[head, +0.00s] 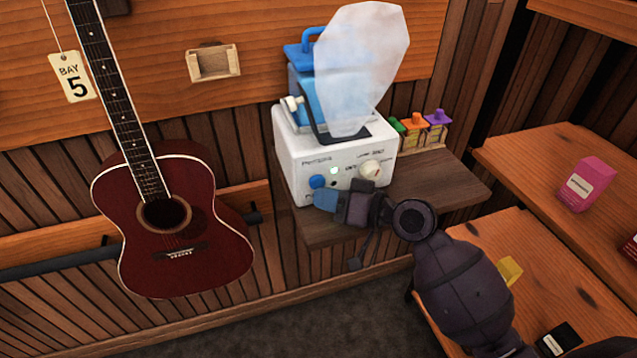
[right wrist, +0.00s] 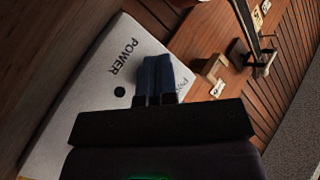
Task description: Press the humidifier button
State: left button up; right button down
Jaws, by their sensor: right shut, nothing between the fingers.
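The humidifier (head: 304,150) is a white box with a blue tank (head: 303,85) and a pale mist plume (head: 362,65) above it. Its front panel bears a round blue button (head: 317,181), a small pale-green light (head: 334,170) and a cream knob (head: 370,168). My right gripper (head: 324,199) is shut and empty, its blue fingertips at the panel just below the button; I cannot tell whether they touch it. The button is not clearly visible there. My left gripper is out of view.
The humidifier stands on a wooden shelf (head: 430,185) with small colored bottles (head: 415,130) in a rack behind. A red guitar (head: 170,220) hangs at left. Wooden tables at right hold a pink box (head: 587,184) and a yellow block (head: 510,270).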

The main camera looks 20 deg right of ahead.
jog(key=shift+w, duration=0.45)
dwell(0.5)
jog(key=shift+s, duration=1)
jog(key=shift+s+d+p, duration=0.1)
jog(key=shift+s+p, duration=0.35)
jog(key=shift+s, duration=0.95)
jog(key=s, duration=0.3)
jog(key=shift+s, duration=0.1)
